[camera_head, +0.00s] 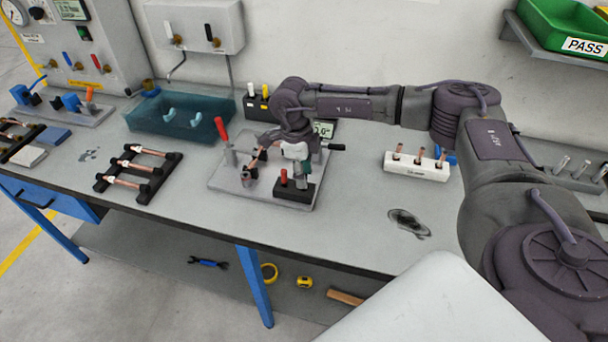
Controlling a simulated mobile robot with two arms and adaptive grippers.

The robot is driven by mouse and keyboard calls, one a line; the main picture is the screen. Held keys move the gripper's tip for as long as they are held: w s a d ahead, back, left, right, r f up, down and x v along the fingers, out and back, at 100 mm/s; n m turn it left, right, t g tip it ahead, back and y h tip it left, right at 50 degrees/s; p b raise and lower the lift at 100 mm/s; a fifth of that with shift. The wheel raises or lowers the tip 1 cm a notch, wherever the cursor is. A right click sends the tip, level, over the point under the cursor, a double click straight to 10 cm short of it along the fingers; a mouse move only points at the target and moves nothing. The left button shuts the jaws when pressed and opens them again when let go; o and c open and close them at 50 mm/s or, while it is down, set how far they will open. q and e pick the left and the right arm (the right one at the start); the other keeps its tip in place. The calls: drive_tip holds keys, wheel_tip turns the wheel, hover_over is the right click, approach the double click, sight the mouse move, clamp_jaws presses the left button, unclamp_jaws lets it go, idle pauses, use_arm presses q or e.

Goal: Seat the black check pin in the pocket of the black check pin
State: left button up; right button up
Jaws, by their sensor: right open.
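My right gripper (264,148) is over the grey fixture plate (230,183), left of its wrist. It is open, with its small dark fingers near a copper-coloured piece on the fixture. I cannot tell whether anything lies between the fingers. A black block (300,194) at the plate's front right holds a red-topped pin (284,176). A black rack (252,104) behind holds a white-topped pin (250,90) and a yellow-topped pin (265,91); my arm hides part of this area. I cannot make out the black check pin or its pocket for certain. My left gripper is out of view.
The fixture has an upright red handle (221,129) and a black side handle (336,147). A teal bin (178,120) and a black tube rack (116,175) stand left. A white block (416,168) holds copper pieces at right. The bench front is mostly clear.

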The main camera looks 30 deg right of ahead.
wheel_tip(320, 180, up, 11)
drive_tip(key=w+a+b, duration=0.1)
drive_tip(key=b, duration=0.2)
idle(0.4)
